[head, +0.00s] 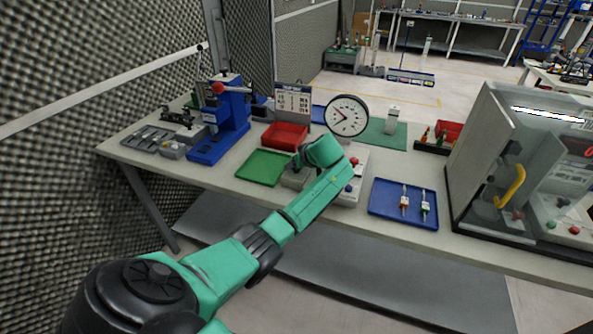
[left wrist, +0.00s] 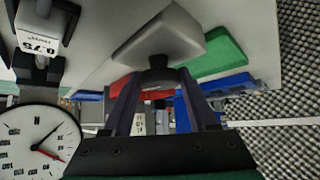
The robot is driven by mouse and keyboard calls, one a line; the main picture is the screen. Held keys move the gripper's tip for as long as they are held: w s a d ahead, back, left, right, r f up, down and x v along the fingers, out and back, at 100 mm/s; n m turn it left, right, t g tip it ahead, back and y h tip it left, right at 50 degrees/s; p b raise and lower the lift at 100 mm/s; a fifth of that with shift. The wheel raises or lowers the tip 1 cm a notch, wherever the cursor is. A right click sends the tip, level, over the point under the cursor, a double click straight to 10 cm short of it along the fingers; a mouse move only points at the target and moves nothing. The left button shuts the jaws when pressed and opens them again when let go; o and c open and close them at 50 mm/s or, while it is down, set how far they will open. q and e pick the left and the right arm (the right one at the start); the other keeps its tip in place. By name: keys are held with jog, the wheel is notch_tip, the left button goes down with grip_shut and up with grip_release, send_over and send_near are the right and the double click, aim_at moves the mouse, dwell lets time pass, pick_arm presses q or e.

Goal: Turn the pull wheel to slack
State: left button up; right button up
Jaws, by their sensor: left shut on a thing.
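My left arm reaches over the bench, and its wrist covers its own gripper in the head view. In the left wrist view my left gripper (left wrist: 160,78) is shut around a dark round part, seemingly the pull wheel (left wrist: 158,66), beside a pale grey block (left wrist: 162,35). The wheel's rim and turn angle are mostly hidden. The tester's round dial (head: 347,115) stands behind my wrist; it also shows in the left wrist view (left wrist: 36,142), with a red and a black hand. My right gripper is in neither view.
A green tray (head: 263,167) and a red bin (head: 284,136) lie left of my wrist. A blue press (head: 228,117) stands farther left. A blue tray (head: 403,212) with two small parts lies right, before a clear-walled cabinet (head: 508,170).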

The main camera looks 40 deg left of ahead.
pick_arm(q)
jog(key=n+g+b, duration=0.2)
jog(key=b, duration=0.1)
jog(key=shift+f+n+y, duration=0.25)
jog(key=shift+n+y, duration=0.05)
jog(key=shift+r+n+g+b, duration=0.15)
jog(key=shift+n+g+b, duration=0.2)
jog(key=shift+b, duration=0.2)
jog(key=o, duration=1.4)
jog(key=shift+r, duration=0.1)
